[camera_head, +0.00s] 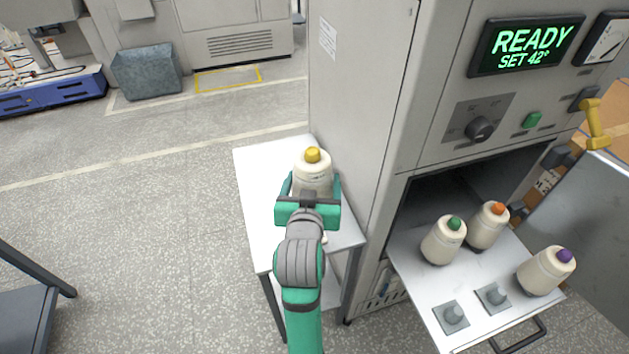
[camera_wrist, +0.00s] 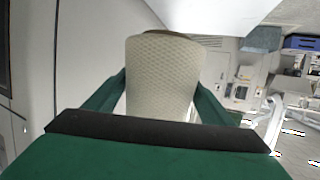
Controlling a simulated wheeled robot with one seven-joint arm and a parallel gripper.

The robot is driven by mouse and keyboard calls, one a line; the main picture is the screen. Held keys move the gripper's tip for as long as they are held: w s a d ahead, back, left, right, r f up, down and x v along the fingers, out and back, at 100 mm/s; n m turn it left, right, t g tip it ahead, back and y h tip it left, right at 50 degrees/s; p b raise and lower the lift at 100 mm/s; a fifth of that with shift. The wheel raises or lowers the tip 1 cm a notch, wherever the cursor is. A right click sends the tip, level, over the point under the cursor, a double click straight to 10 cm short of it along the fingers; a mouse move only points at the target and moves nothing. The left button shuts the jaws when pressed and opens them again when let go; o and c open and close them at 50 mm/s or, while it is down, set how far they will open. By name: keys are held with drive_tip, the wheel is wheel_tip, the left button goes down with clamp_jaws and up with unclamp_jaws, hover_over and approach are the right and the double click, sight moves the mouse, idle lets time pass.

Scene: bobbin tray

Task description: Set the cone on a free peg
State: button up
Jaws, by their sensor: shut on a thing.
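A cream cone with a yellow top (camera_head: 313,172) is upright between the fingers of my gripper (camera_head: 311,188), over the small white side table. My gripper is shut on it. In the wrist view the cone's textured side (camera_wrist: 163,75) fills the space between the green fingers. I cannot tell whether its base touches the table. The pulled-out tray (camera_head: 420,290) holds cones with green (camera_head: 443,240), orange (camera_head: 488,226) and purple (camera_head: 546,271) tops.
The white side table (camera_head: 262,190) stands against the tall grey cabinet (camera_head: 360,100). The cabinet's side wall and front corner lie between the table and the tray. An open door (camera_head: 590,220) stands right of the tray.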

sight(312, 149)
wheel_tip(312, 149, up, 11)
drive_tip(key=shift+w+r, duration=0.15)
drive_tip(key=shift+r, duration=0.05)
wheel_tip(312, 149, up, 3)
drive_tip(key=shift+r, duration=2.8)
